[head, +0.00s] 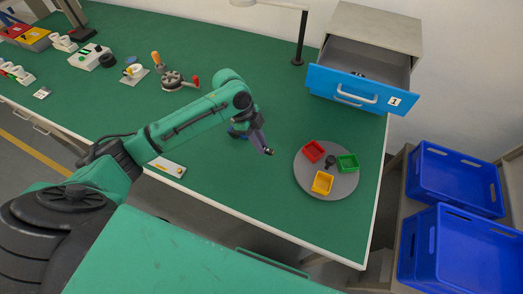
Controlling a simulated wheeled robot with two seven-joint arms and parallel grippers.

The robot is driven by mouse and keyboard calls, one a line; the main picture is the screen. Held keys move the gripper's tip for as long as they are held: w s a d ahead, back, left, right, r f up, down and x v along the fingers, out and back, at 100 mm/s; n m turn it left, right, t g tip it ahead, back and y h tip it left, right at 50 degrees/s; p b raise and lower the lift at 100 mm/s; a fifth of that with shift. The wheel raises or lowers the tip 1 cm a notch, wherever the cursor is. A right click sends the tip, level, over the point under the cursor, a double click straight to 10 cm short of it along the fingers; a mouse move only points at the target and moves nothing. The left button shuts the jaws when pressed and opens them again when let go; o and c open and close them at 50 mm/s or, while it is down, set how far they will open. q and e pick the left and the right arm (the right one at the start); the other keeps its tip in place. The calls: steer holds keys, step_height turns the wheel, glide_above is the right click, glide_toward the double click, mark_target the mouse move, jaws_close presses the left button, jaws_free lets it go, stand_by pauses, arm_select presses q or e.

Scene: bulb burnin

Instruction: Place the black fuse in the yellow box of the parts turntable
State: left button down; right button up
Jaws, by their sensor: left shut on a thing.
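My left gripper (267,150) is over the green bench, to the left of the parts turntable. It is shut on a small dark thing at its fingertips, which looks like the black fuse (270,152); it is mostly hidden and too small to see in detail. The parts turntable (341,188) is a round grey disc near the bench's right end. Its yellow box (322,182) is at the front, with no contents that I can make out. A red box (313,151) and a green box (347,163) stand behind it. My right gripper is not in view.
A drawer cabinet with an open blue-fronted drawer (358,92) stands behind the turntable. A lamp post (300,40) is beside it. A small white tray (167,167) lies near the front edge. Blue crates (458,180) stand at right. Bench between gripper and turntable is clear.

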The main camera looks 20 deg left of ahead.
mark_target(265, 160)
arm_select(q)
step_height(265, 160, down, 5)
steer(key=shift+f, duration=0.15)
steer(key=c, duration=0.8)
jaws_free()
steer(key=shift+c, duration=0.2)
